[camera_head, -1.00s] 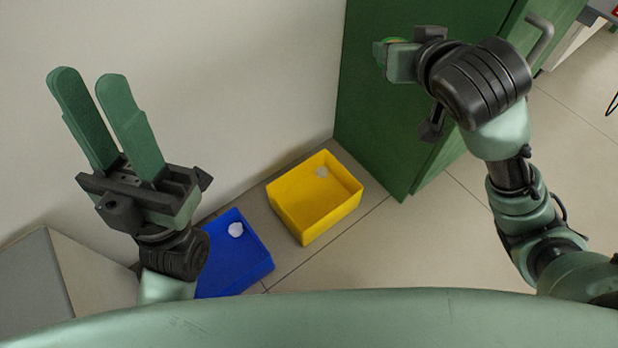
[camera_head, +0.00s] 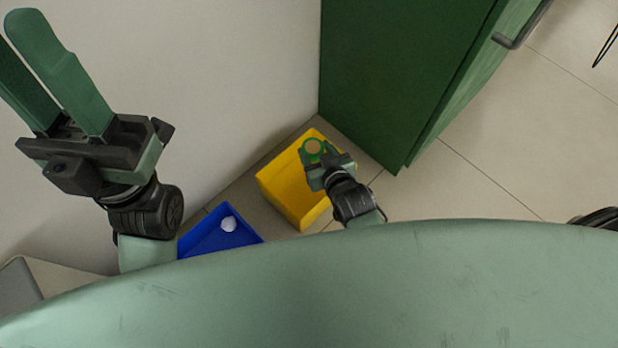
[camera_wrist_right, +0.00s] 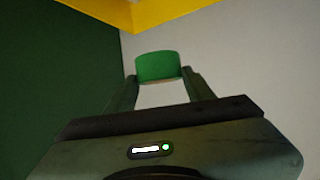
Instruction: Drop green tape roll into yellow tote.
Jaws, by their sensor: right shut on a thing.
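The green tape roll (camera_head: 312,148) has a tan core and is held by my right gripper (camera_head: 314,164), over the yellow tote (camera_head: 288,190) in the head view. In the right wrist view the green roll (camera_wrist_right: 158,65) sits between the two fingertips of the right gripper (camera_wrist_right: 160,82), and a part of the yellow tote (camera_wrist_right: 130,12) shows at the top. How far the roll is above the tote's floor cannot be told. My left gripper (camera_head: 42,95) is raised at the left, its two fingers apart, with nothing between them.
A blue tote (camera_head: 205,240) with a white crumpled piece (camera_head: 228,224) in it stands left of the yellow tote. A green cabinet (camera_head: 395,75) stands behind and to the right. A pale wall (camera_head: 190,90) is behind.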

